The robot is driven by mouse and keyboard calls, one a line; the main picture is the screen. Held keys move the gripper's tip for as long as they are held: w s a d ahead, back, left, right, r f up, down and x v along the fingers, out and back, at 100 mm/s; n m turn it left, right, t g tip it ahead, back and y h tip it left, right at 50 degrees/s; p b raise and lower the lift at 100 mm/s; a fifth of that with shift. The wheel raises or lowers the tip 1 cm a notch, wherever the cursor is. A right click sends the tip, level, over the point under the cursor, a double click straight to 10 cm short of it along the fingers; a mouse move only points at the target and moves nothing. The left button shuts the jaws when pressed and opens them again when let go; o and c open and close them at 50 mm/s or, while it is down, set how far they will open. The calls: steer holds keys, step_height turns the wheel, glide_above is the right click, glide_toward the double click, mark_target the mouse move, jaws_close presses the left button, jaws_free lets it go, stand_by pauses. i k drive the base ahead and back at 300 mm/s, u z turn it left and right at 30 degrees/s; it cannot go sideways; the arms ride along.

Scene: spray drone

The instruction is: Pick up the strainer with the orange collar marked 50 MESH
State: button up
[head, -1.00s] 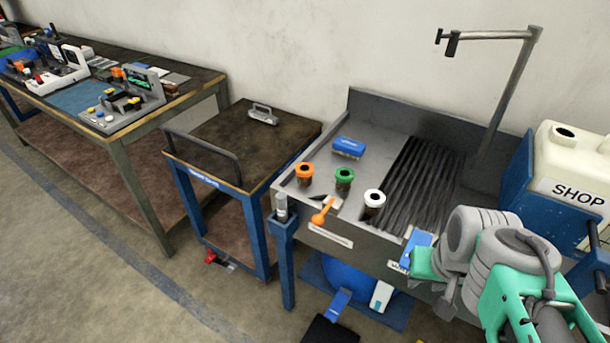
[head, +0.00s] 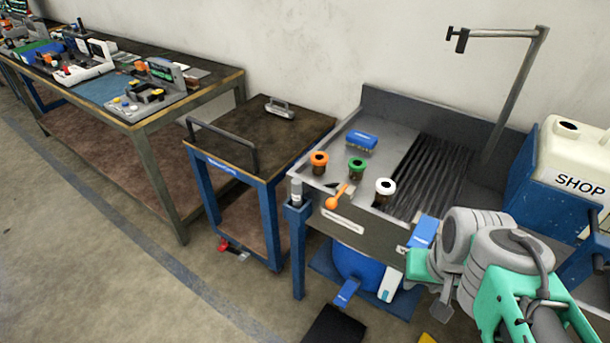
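Three strainers with coloured collars stand upright in a row on the left deck of the grey wash sink. The strainer with the orange collar (head: 319,163) is leftmost, then one with a green collar (head: 357,168) and one with a white collar (head: 385,191). Any mesh marking is too small to read. My arm is folded at the lower right, apart from the strainers. My gripper's fingers are not clearly shown, so I cannot tell whether it is open or shut.
An orange scoop-like tool (head: 336,198) lies at the sink's front edge, and a blue brush-like block (head: 362,141) sits behind the strainers. A blue-legged cart (head: 295,130) stands left of the sink. A white SHOP tank (head: 575,160) is at right. Floor at lower left is clear.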

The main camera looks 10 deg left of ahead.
mark_target(319, 159)
steer(key=u, duration=0.45)
steer(key=k, duration=1.05)
steer(key=u, duration=1.25)
steer(key=i, duration=1)
steer(key=u, duration=0.45)
steer(key=i, duration=0.85)
steer(key=z, duration=1.05)
steer(key=i, duration=0.8)
steer(key=z, duration=0.7)
